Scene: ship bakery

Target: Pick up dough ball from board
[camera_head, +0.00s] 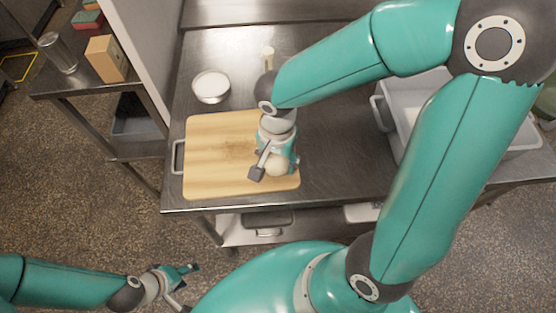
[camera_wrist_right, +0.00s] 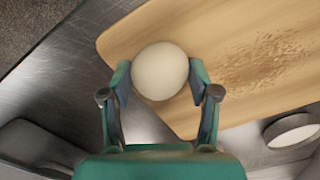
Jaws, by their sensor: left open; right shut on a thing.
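The dough ball (camera_head: 277,165) is pale and round, at the right front part of the wooden board (camera_head: 213,155). My right gripper (camera_head: 271,164) is shut on it, with a finger on either side. In the right wrist view the dough ball (camera_wrist_right: 160,71) sits between the two fingertips of the right gripper (camera_wrist_right: 162,88). Whether it touches the board or hangs just above it, I cannot tell. My left gripper (camera_head: 188,283) is open and empty, low at the left, away from the table.
A white bowl (camera_head: 211,86) stands behind the board on the steel table (camera_head: 330,150). A grey bin (camera_head: 460,122) is at the right, partly behind my right arm. A side table at the left holds a cardboard box (camera_head: 106,58) and a glass (camera_head: 58,54).

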